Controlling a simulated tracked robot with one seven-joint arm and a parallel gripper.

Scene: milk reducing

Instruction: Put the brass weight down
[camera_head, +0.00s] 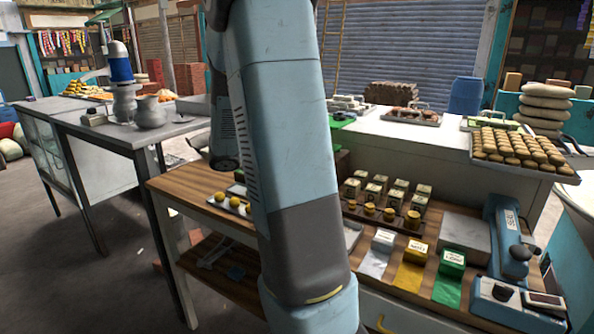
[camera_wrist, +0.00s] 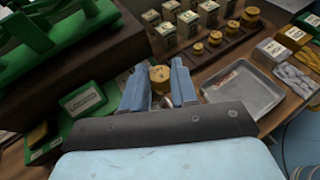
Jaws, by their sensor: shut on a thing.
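In the wrist view my gripper (camera_wrist: 158,82) is shut on a brass weight (camera_wrist: 160,74), with one blue finger on each side of it. I cannot tell whether the weight's base touches anything. Several other brass weights stand in a row by size in a dark wooden rack, the largest (camera_wrist: 250,16) at the far right end; they also show in the head view (camera_head: 412,219). In the head view my own arm hides my gripper and the held weight.
A shallow metal tray (camera_wrist: 245,112) lies right of my gripper. A green scale-like stand (camera_wrist: 50,30) on a dark block is at upper left, above a green labelled box (camera_wrist: 83,100). Several labelled boxes (camera_wrist: 165,35) stand behind the rack. A blue device (camera_head: 510,245) stands at the counter's right.

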